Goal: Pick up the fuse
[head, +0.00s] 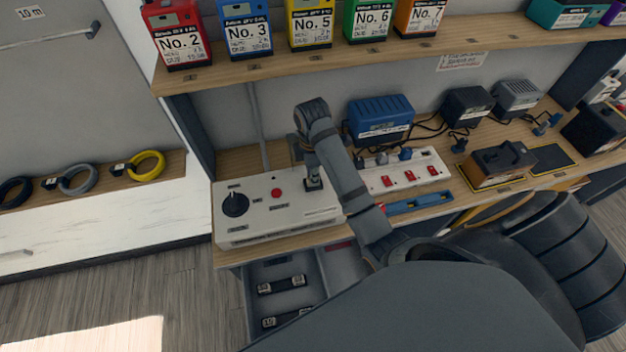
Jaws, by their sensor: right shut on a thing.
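Two dark cylindrical fuses with pale labelled ends lie in the open drawer under the bench: a farther fuse (282,285) and a nearer fuse (287,317), partly cut off by my arm. My right gripper (313,183) points down at the right part of the white control box (262,228), away from the drawer. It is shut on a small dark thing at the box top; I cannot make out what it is. My left gripper is not in view.
The control box has a black knob (235,204) and a red button (277,193). A power strip (405,175), a blue charger (380,119) and a blue tool (418,202) are to its right. A shelf of numbered battery packs (310,22) overhangs the bench.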

